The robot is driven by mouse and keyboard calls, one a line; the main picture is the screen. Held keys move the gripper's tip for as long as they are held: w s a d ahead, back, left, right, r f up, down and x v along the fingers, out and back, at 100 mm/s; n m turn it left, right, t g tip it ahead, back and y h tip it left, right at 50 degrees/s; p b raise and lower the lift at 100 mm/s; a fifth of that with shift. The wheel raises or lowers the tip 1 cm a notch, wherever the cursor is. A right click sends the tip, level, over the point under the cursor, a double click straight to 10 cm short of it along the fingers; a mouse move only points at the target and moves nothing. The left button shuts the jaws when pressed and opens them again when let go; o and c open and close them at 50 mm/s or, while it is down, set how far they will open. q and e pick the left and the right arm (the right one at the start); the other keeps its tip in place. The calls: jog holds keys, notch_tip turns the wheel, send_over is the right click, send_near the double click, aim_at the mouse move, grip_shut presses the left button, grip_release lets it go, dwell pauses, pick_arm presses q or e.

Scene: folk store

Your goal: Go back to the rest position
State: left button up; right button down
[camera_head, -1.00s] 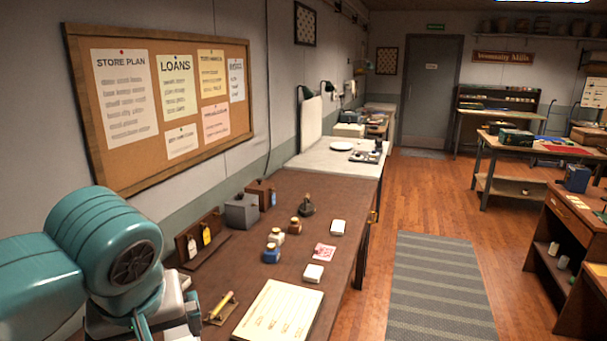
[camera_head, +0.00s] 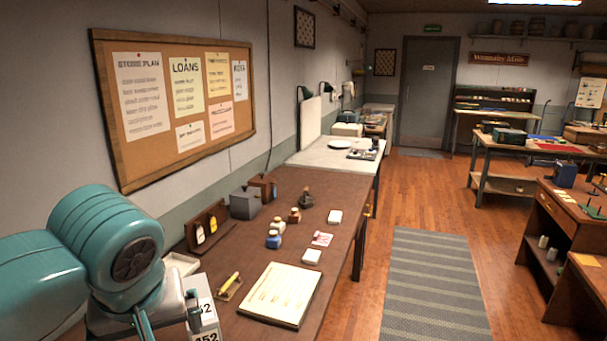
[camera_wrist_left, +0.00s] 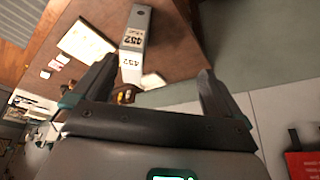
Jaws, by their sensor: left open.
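My left gripper (camera_wrist_left: 155,70) is open, its two dark fingers spread wide in the left wrist view with nothing held between them. The fingertips are hard to make out there. My right gripper is not in view.
The wooden counter (camera_head: 330,190) below the cork board (camera_head: 115,150) holds a paper sheet (camera_head: 280,295), a yellow pencil (camera_head: 230,284), small bottles (camera_head: 274,239) and a grey box (camera_head: 244,203). A striped rug (camera_head: 430,280) lies on open floor to the right.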

pick_arm(q)
jog(key=w+d+f+m+g+h+b, duration=0.1)
jog(key=d+f+b, duration=0.15)
jog(key=f, duration=0.85)
jog(key=w+d+f+m+g+h+b, duration=0.1)
jog(key=d+f+m+h, duration=0.15)
jog(key=f, duration=0.95)
jog(key=w+d+f+m+g+b, duration=0.1)
jog(key=d+f+b, duration=0.15)
jog(key=f, duration=0.85)
jog(key=s+f+b, duration=0.1)
jog(key=s+f, duration=0.4)
jog(key=f, duration=0.3)
jog(key=s+f+n+h+b, duration=0.1)
jog(key=s+f, duration=0.5)
jog(key=f, duration=0.3)
jog(key=s+f+h+b, duration=0.1)
jog(key=s+f+b, duration=0.1)
jog(key=s+f, duration=0.3)
notch_tip(320, 180, down, 4)
jog(key=shift+s+g, duration=0.25)
jog(key=shift+g, duration=0.15)
jog(key=shift+w+a+h, duration=0.1)
jog(key=shift+h, duration=0.15)
jog(key=c, duration=1)
jog(key=shift+c, duration=0.4)
